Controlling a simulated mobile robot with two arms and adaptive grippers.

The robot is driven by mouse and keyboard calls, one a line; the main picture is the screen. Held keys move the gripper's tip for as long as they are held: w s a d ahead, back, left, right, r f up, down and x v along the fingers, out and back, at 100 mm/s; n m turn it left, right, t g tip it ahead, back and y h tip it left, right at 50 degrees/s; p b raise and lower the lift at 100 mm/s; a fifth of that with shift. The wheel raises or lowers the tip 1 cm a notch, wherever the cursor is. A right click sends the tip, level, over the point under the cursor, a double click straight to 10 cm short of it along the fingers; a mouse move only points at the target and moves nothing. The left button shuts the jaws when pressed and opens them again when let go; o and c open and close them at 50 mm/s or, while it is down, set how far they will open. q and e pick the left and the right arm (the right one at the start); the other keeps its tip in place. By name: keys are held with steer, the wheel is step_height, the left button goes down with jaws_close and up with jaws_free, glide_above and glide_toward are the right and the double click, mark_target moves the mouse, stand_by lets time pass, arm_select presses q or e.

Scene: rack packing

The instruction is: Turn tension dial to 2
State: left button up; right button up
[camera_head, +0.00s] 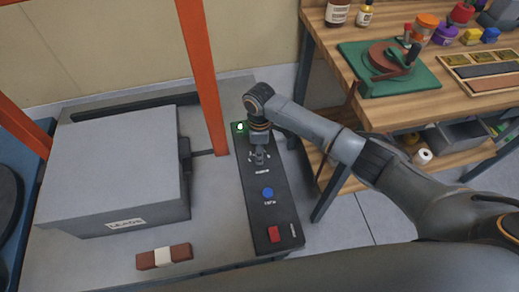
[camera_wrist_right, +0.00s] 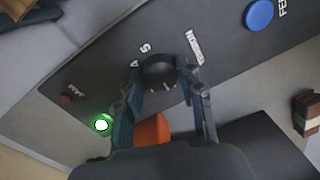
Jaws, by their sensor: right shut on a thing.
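The tension dial is a round black knob (camera_wrist_right: 158,71) on the dark control panel (camera_head: 261,218). In the right wrist view it sits between the two fingers of my right gripper (camera_wrist_right: 163,82), which is shut on it. White marks, including 5 and 4, and the word TENSION show beside the dial. The dial's pointer is not clear, so its setting cannot be read. In the head view my right gripper (camera_head: 258,156) reaches down onto the upper part of the panel and hides most of the dial. My left gripper is not in view.
The panel also has a lit green lamp (camera_head: 240,127), a blue button (camera_head: 267,193) and a red switch (camera_head: 273,234). An orange post (camera_head: 203,75) stands close to the left. A grey box (camera_head: 112,168) lies beyond it. A wooden workbench (camera_head: 417,104) is at the right.

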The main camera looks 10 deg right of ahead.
steer(key=m+p, duration=0.4)
steer(key=p, duration=0.1)
steer(key=shift+s+r, duration=0.1)
steer(key=shift+r, duration=0.15)
steer(key=shift+f+m+p, duration=0.2)
steer(key=shift+m+p, duration=1.4)
steer(key=shift+m, duration=0.6)
steer(key=o, duration=1.2)
steer(key=r, duration=1.2)
steer(key=shift+w+d, duration=0.25)
steer(key=shift+d, duration=0.1)
steer(key=shift+s+f, duration=0.1)
steer(key=shift+f, duration=0.05)
